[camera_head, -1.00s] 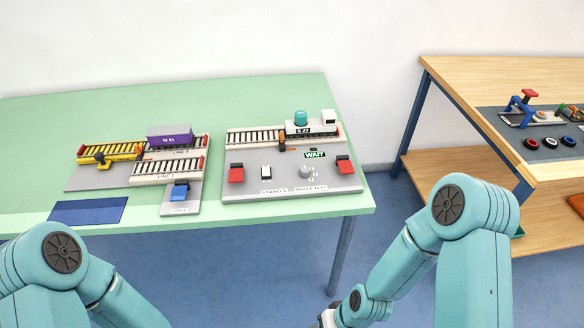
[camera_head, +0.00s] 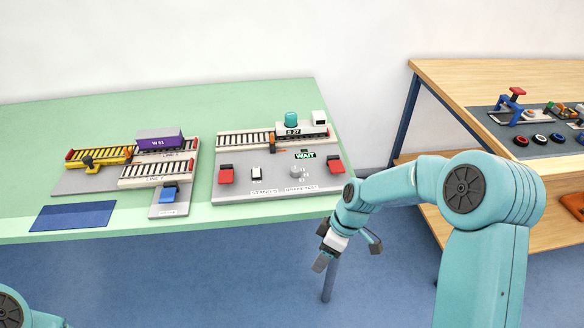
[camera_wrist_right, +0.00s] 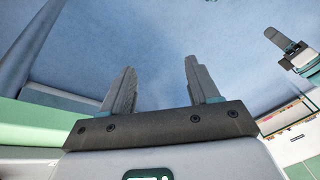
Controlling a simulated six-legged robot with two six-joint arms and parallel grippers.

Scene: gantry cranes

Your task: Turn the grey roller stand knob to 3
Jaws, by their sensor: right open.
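The grey roller stand knob (camera_head: 296,172) is a small round knob on the front right of the grey stand board (camera_head: 235,194), below a sign reading WAIT. Small white number tags sit beside it; its setting is too small to read. My right gripper (camera_head: 348,254) is open and empty, in front of and below the green table's right front corner, apart from the knob. Its two spread fingers show in the right wrist view (camera_wrist_right: 160,75) over blue floor. A grey and teal part (camera_wrist_right: 290,52) there looks like my left gripper; its jaws are unclear.
A rail with a wagon (camera_head: 305,131) runs behind. Another rail board with a purple container (camera_head: 159,141) stands left. A wooden table (camera_head: 470,85) stands right.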

